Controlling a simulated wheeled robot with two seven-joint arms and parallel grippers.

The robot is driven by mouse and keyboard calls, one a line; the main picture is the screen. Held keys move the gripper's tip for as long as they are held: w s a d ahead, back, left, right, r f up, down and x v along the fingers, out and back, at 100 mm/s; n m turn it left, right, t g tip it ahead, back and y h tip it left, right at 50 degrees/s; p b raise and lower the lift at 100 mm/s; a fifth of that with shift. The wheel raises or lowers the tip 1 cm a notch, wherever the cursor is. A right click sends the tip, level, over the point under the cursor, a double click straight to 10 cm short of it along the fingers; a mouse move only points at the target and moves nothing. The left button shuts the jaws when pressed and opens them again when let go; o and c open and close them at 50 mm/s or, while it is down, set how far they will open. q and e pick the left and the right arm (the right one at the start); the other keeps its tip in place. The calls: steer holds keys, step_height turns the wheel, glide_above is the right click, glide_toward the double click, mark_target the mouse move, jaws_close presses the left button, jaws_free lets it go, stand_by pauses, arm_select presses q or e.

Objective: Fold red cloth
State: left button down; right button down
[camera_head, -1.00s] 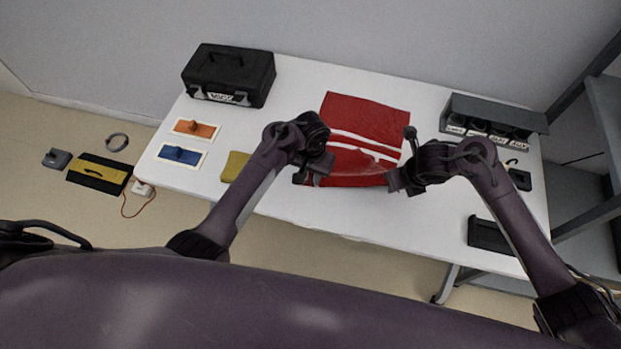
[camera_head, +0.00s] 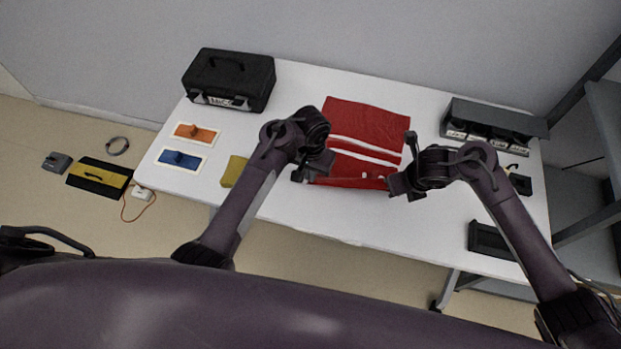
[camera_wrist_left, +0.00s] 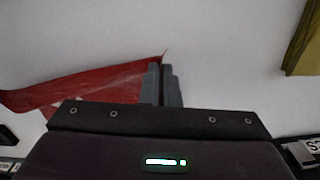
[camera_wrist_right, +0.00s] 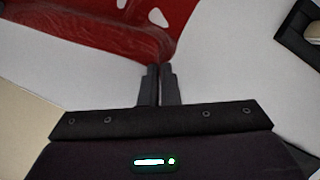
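The red cloth (camera_head: 368,116) lies on the white table, with white stripes across it and small white marks near its front edge. My left gripper (camera_head: 304,174) is at its front left corner. In the left wrist view the fingers (camera_wrist_left: 162,66) are shut, with the cloth (camera_wrist_left: 100,85) drawn to a point at their tips. My right gripper (camera_head: 397,186) is at the front right corner. In the right wrist view its fingers (camera_wrist_right: 158,68) are shut at the edge of the cloth (camera_wrist_right: 100,28). The pinched fabric itself is mostly hidden.
A black case (camera_head: 230,78) stands at the back left of the white table (camera_head: 290,215). A dark bin rack (camera_head: 492,122) and black tray (camera_head: 490,238) are at right.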

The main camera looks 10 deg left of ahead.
arm_select(q)
steer(key=shift+r, duration=0.85)
arm_select(e)
steer(key=shift+d, duration=0.1)
steer(key=shift+r, duration=0.1)
